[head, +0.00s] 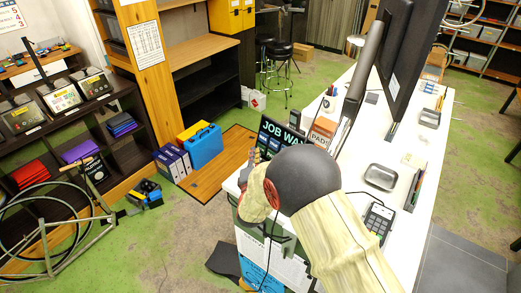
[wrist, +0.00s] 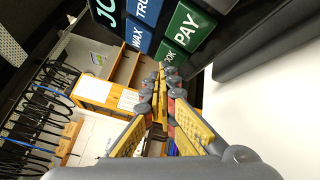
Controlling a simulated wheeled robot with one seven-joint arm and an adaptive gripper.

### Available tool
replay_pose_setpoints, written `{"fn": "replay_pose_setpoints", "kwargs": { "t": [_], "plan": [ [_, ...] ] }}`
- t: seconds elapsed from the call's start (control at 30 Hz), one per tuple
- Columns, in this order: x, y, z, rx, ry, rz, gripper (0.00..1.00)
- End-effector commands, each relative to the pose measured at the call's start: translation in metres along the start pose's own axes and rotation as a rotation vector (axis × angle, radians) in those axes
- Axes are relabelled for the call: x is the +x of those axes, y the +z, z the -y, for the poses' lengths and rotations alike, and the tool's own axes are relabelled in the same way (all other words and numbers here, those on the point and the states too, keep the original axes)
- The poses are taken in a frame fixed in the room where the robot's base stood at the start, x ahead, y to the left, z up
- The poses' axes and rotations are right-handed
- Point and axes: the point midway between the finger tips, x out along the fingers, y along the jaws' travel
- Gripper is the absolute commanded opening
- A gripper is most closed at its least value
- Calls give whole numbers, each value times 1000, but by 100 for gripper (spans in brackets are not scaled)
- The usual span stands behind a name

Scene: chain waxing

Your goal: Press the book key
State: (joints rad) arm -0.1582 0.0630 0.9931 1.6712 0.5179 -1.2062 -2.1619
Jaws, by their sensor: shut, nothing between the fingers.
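The job panel (head: 281,136) stands on the near left end of the white counter, with "JOB WA..." readable on it. In the wrist view its keys fill the top: blue "WAX" (wrist: 136,36) and "TRU..." (wrist: 148,9) keys, a green "PAY" key (wrist: 188,28), and a green key ending in "OOK" (wrist: 170,54), the book key. My gripper (wrist: 161,70) is shut and empty, its fingertips close beside the book key and overlapping its edge in this view. I cannot tell whether they touch it. In the head view my gripper (head: 254,158) is beside the panel, mostly hidden by my arm.
The white counter (head: 345,178) holds a monitor (head: 397,60), a card terminal (head: 378,220), a grey tray (head: 381,177) and a "PADS" box (head: 322,131). A bicycle frame is at lower left.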

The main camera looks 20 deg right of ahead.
Motion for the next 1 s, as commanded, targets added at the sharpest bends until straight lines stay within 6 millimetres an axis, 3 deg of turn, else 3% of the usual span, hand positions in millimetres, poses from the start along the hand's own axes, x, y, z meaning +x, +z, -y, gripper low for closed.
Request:
{"fn": "replay_pose_setpoints", "kwargs": {
  "t": [1.0],
  "plan": [
    [6,4,4,0,0,0,0]
  ]
}}
